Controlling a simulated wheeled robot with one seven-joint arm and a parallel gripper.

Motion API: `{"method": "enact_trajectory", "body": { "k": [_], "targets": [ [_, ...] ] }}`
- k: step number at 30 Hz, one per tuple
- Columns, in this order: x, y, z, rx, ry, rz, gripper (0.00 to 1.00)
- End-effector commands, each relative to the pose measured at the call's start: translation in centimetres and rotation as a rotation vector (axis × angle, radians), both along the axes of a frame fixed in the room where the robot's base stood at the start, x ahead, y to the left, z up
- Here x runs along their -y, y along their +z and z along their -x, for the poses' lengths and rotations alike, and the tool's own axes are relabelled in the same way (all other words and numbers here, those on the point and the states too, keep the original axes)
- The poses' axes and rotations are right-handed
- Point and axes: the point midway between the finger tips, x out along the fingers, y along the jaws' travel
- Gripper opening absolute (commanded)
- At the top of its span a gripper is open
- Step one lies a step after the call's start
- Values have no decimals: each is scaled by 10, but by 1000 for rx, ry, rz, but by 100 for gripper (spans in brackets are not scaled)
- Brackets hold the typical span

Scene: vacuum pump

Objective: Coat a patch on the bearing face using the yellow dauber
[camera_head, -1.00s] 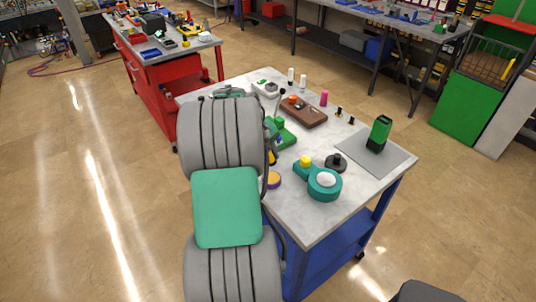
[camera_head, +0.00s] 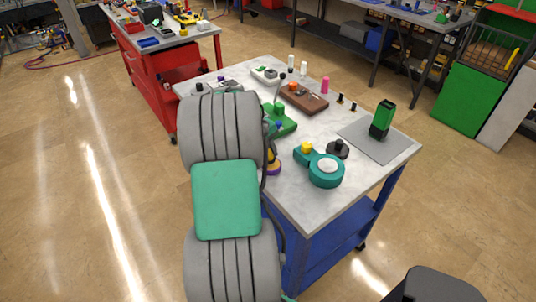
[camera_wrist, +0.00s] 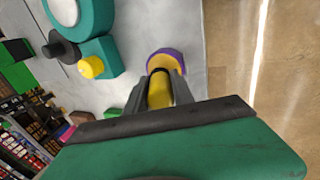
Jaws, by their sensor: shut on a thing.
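My gripper (camera_wrist: 158,85) is shut on the yellow dauber (camera_wrist: 160,92), seen as a yellow cylinder between the fingers in the wrist view. A purple round pad with an orange-yellow top (camera_wrist: 168,53) lies just beyond the fingertips; it also shows in the head view (camera_head: 273,170), partly behind my arm. The dauber is over or at this pad; whether they touch I cannot tell. A teal housing (camera_head: 326,172) with a pale round face (camera_head: 328,166) and a yellow knob (camera_head: 307,148) stands to the right on the table. My arm hides most of the gripper in the head view.
A black round knob (camera_head: 338,149) stands behind the housing. A green and black device (camera_head: 382,119) stands on a grey mat (camera_head: 357,140). A green fixture (camera_head: 282,120) and a brown block (camera_head: 303,98) are farther back. The table's front right corner is clear.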

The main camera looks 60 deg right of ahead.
Motion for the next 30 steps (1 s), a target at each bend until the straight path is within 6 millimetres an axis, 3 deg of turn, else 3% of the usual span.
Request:
{"method": "enact_trajectory", "body": {
  "k": [30],
  "targets": [
    [0,-10,0,0,0,0,0]
  ]
}}
